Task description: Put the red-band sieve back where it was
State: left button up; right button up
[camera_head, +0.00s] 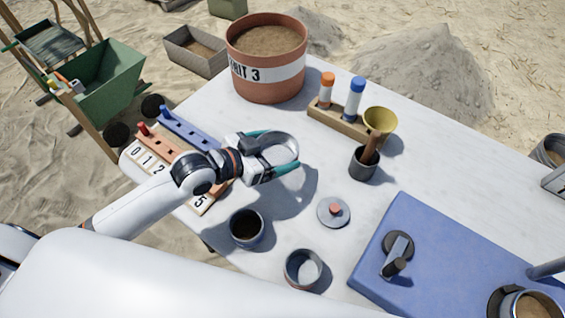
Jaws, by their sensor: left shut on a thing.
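My left gripper (279,151) reaches over the table from the left, its teal fingers shut on a round grey metal sieve (294,146). The sieve is held above the table and casts a shadow; I cannot make out a colour band on it. A small round metal vessel (303,268) with a reddish tint low on its side stands at the table's front. Another round vessel, dark inside (246,228), stands to its left. A grey lid (333,212) with a red knob lies right of them. My right gripper is not in view.
A blue mat (430,240) with a grey handled tool (397,252) covers the right front. A pot of sand (267,84), a wooden rack (338,120) with tubes, a yellow funnel (380,121) and a dark cup (363,164) stand behind. A numbered board (150,162) lies left.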

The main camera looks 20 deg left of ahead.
pick_arm(q)
notch_tip(320, 180, down, 2)
jog(key=shift+s, duration=0.1)
jog(key=shift+f+b, duration=0.35)
jog(key=shift+f, duration=1.6)
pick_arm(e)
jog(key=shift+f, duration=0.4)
pick_arm(q)
jog(key=shift+f, duration=0.15)
jog(key=o, duration=0.8)
jog(key=shift+o, duration=0.2)
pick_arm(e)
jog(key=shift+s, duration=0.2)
pick_arm(q)
jog(key=shift+a+r, duration=0.15)
jog(key=shift+r, duration=0.1)
jog(key=v, duration=1.1)
jog(key=shift+s+a+r+p, duration=0.1)
jog(key=shift+s+a+p, duration=0.1)
jog(key=shift+s+p, duration=0.15)
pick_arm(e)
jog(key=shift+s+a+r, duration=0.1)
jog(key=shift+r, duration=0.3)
